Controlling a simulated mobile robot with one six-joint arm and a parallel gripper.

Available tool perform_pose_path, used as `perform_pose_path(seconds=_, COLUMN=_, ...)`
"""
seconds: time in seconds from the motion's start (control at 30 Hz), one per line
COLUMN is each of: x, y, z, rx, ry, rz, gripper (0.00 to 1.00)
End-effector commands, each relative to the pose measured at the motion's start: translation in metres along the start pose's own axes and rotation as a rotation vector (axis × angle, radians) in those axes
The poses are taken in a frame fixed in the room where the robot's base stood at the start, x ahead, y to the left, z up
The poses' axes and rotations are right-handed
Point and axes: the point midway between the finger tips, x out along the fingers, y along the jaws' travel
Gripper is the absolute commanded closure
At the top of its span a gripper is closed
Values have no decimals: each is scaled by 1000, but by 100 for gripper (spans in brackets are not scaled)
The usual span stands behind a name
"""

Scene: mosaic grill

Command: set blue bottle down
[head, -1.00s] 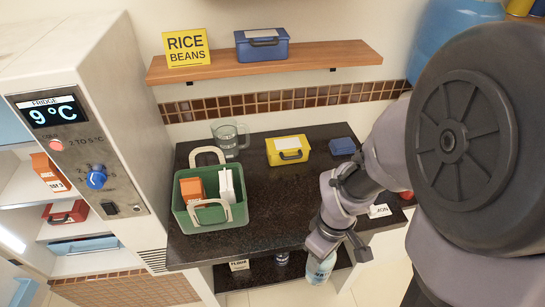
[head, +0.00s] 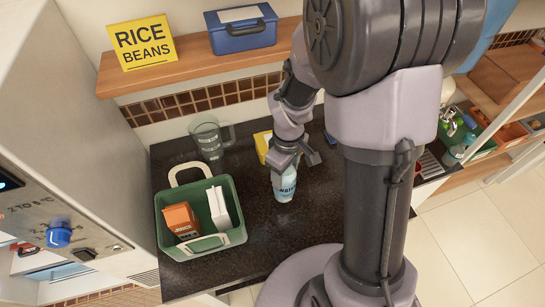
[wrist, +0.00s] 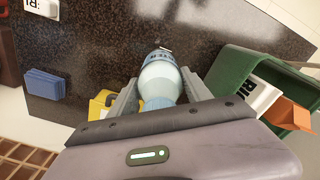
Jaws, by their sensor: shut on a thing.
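The light blue bottle (head: 284,188) is roughly upright over the dark countertop (head: 262,240), right of the green crate. My gripper (head: 292,160) is shut on its upper part. In the wrist view the bottle (wrist: 160,78) sits between the two fingers of my gripper (wrist: 157,92), with lettering on its far part. I cannot tell whether its base touches the countertop.
The green crate (head: 233,237) holds an orange carton (head: 181,220) and a white carton (head: 219,209). A glass jug (head: 208,140) and a partly hidden yellow box (head: 262,147) stand behind. Dark counter is clear in front of the bottle.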

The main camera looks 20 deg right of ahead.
Motion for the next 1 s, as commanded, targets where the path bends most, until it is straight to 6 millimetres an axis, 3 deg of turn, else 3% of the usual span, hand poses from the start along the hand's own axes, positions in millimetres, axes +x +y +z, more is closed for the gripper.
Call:
perform_pose_path(seconds=0.1, x=3, y=14, z=-29, rx=-2, ry=1, rz=1, gripper=100)
perform_pose_path(seconds=0.33, x=6, y=26, z=-55, rx=0, ry=1, rz=1, gripper=100)
perform_pose_path(seconds=0.5, x=40, y=25, z=-53, rx=-1, ry=-2, rz=-1, gripper=100)
perform_pose_path(seconds=0.87, x=45, y=26, z=-54, rx=0, ry=0, rz=1, gripper=100)
perform_pose_path(seconds=0.9, x=45, y=25, z=-53, rx=0, ry=0, rz=0, gripper=39)
perform_pose_path(seconds=1.0, x=44, y=25, z=-53, rx=0, ry=0, rz=0, gripper=21)
